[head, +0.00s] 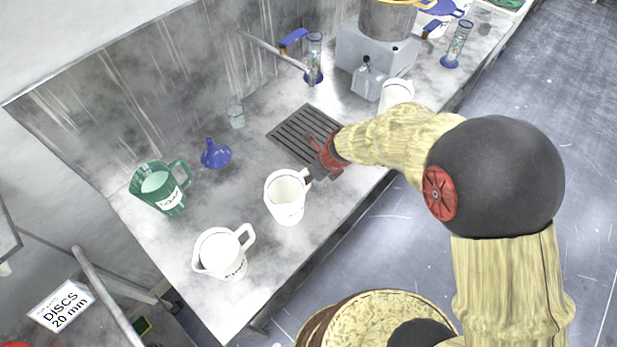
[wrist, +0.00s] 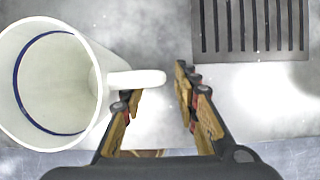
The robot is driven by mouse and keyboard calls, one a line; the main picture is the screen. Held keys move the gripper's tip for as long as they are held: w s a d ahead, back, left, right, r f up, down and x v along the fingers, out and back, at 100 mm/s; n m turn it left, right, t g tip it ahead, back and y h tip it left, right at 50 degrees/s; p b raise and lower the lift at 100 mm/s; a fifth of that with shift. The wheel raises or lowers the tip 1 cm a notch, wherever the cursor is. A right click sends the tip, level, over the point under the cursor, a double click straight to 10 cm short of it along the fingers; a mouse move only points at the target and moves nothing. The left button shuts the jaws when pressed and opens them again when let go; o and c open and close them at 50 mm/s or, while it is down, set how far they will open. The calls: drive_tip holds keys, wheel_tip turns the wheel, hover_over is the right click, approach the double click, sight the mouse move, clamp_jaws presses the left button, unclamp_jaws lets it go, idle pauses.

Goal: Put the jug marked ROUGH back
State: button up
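A white jug (head: 287,197) stands upright on the grey bench, its handle toward my gripper (head: 319,160). Its lettering is too small to read. In the wrist view this jug (wrist: 62,85) is at the left, seen into from above, with a dark blue ring inside. Its handle (wrist: 140,80) reaches into the gap of my open gripper (wrist: 156,84) and hides part of the left finger. I cannot tell if they touch. Another white jug (head: 222,255) with unreadable lettering stands nearer the front left. A green labelled jug (head: 160,187) stands at the back left.
A dark slotted drain grate (head: 300,135) lies beside my gripper. A blue funnel (head: 215,154) and small glass (head: 236,117) stand behind the jugs. A further white vessel (head: 396,92) is beyond my arm, near a grey machine (head: 375,55). The bench's front edge is close.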

drive_tip(key=p+v, duration=0.2)
drive_tip(key=v, duration=0.7)
drive_tip(key=s+d+r+n, duration=0.1)
drive_tip(key=d+r+n, duration=0.1)
drive_tip(key=r+n, duration=0.25)
drive_tip(key=s+d+r+n, duration=0.2)
drive_tip(key=r+n, duration=0.1)
drive_tip(key=r, duration=0.3)
drive_tip(key=s+d+r+n+t+h, duration=0.2)
drive_tip(key=s+d+r+n+h, duration=0.1)
drive_tip(key=s+d+r+n, duration=1)
drive_tip(key=s+n, duration=0.3)
drive_tip(key=n, duration=0.2)
drive_tip(key=shift+r+n+t, duration=0.2)
drive_tip(key=shift+n+t, duration=0.1)
drive_tip(key=shift+n, duration=0.05)
drive_tip(key=shift+d, duration=0.1)
wheel_tip(320, 180, down, 7)
drive_tip(key=b, duration=0.7)
drive_tip(key=shift+f, duration=0.15)
